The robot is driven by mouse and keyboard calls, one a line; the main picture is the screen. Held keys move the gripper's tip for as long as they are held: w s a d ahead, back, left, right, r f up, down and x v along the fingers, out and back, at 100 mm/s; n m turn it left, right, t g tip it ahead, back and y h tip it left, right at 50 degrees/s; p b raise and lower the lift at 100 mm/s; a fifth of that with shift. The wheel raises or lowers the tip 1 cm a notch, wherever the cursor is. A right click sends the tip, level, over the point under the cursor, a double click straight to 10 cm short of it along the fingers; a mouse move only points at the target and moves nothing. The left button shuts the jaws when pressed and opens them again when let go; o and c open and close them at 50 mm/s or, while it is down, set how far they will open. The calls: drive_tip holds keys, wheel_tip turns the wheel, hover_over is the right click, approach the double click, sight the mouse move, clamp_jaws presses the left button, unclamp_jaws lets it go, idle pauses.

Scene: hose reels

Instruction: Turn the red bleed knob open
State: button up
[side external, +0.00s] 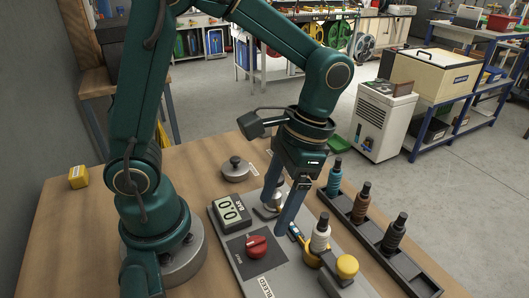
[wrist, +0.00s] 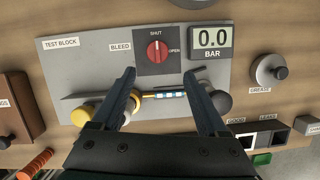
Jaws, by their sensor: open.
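The red bleed knob (side external: 257,247) sits on a dark square panel on the grey test block (side external: 282,280). In the wrist view the knob (wrist: 157,51) has its white mark upright, in line with SHUT; OPEN is printed to its right. My gripper (side external: 277,221) is open, fingers pointing down over the block, beside the knob and not around it. The pressure display (wrist: 212,38) reads 0.0 BAR. Nothing visible is held.
A striped hose piece (wrist: 163,95) lies on the block, seen between the fingers. A black rack (side external: 381,242) holds three coloured fittings. A round grey lidded piece (side external: 235,170) sits behind.

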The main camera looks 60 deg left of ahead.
sight(260, 240)
drive_tip(key=shift+s+d+f+g, duration=0.1)
drive_tip(key=shift+s+f+g, duration=0.15)
drive_tip(key=shift+f, duration=0.4)
drive_tip(key=shift+s+d+f+g, duration=0.15)
drive_tip(key=shift+f+g, duration=0.2)
drive_tip(key=shift+f, duration=0.25)
drive_tip(key=shift+x, duration=2.45)
drive_tip(key=shift+a, duration=0.1)
drive_tip(key=shift+m, duration=0.3)
clamp_jaws()
